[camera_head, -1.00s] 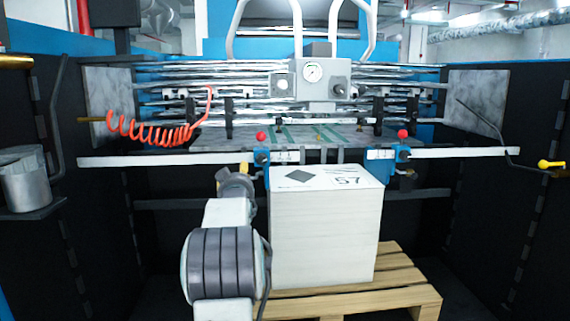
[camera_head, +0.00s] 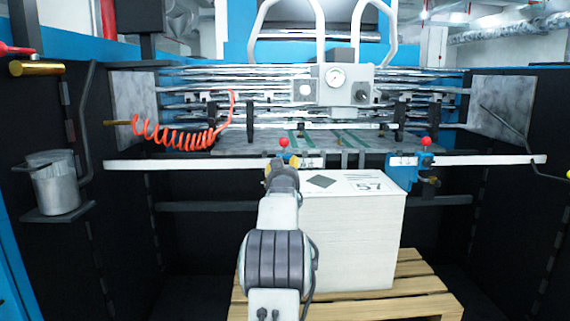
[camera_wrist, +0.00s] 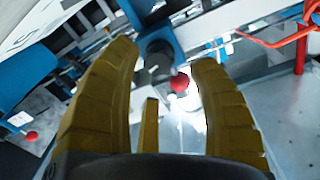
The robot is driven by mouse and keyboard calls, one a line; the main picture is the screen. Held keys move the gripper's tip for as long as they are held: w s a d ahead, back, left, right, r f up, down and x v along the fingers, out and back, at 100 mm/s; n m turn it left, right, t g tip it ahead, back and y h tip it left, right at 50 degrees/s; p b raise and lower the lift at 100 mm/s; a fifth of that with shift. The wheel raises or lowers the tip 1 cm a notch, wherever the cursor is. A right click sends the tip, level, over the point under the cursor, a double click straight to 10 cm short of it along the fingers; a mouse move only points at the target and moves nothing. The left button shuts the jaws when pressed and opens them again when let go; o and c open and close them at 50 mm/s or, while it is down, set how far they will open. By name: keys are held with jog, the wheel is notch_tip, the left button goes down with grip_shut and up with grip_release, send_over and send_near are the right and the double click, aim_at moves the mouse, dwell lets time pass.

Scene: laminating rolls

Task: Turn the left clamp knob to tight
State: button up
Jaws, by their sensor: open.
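The left clamp shows in the head view mostly as a red ball (camera_head: 284,142) above the white rail; my arm hides most of its blue body. In the wrist view its blue body (camera_wrist: 160,35), a dark round knob (camera_wrist: 157,52) and the red ball (camera_wrist: 179,82) appear beyond my fingers. My gripper (camera_head: 276,164) is in front of this clamp in the head view. In the wrist view, my gripper's yellow fingers (camera_wrist: 166,70) are spread and empty, with the knob seen between their tips. I cannot tell whether they touch it.
The right clamp (camera_head: 424,160) has its own red ball. A white stack (camera_head: 360,235) stands on a wooden pallet (camera_head: 415,300) beside my arm. The white rail (camera_head: 190,163) runs across.

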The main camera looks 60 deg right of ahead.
jog(key=shift+p+x, duration=0.75)
jog(key=shift+x, duration=1.25)
jog(key=shift+c, duration=0.3)
grip_shut()
